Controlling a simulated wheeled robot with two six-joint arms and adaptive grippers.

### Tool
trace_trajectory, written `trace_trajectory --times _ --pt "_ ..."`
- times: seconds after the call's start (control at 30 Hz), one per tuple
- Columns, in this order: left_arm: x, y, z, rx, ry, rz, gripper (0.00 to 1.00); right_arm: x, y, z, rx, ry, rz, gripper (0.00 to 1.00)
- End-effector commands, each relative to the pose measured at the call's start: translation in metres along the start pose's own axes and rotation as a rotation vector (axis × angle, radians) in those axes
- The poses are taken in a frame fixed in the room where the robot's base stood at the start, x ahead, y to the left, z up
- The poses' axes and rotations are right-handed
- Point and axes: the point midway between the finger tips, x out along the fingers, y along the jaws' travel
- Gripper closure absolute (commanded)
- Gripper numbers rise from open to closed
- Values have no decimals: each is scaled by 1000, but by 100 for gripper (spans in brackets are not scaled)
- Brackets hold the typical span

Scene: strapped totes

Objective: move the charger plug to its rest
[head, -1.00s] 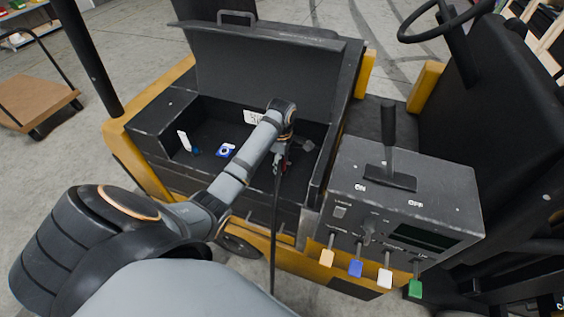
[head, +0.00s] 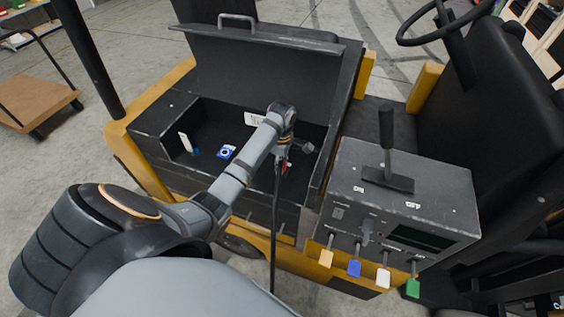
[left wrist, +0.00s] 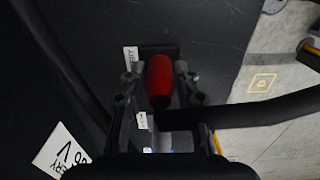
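The charger plug (left wrist: 159,78) is a red, rounded piece with a thick black cable (head: 274,215). In the left wrist view it lies between the two fingers of my left gripper (left wrist: 159,74), which is closed against its sides. In the head view the gripper (head: 284,160) points down inside the open compartment, mostly hidden by my own wrist; only a little red shows. A dark rectangular patch (left wrist: 163,49) with a white label beside it lies beyond the plug; I cannot tell whether it is the rest or whether the plug touches it. My right gripper is not in view.
The open compartment (head: 150,139) of a yellow and black truck has a raised lid (head: 265,75) behind. A grey control box (head: 440,190) with a lever and coloured tags stands to the right. A blue item (head: 226,152) lies inside, left of my gripper.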

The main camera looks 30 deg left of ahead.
Motion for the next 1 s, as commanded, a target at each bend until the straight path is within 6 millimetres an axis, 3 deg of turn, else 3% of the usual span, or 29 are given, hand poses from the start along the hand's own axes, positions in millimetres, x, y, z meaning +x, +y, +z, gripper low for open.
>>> trace_trajectory --times 0.03,0.2,1.0 --pt "0 0 0 0 0 0 80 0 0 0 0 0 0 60" --pt "0 0 0 0 0 0 100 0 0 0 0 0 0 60" --pt "-23 0 0 0 0 0 100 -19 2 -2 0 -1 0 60"
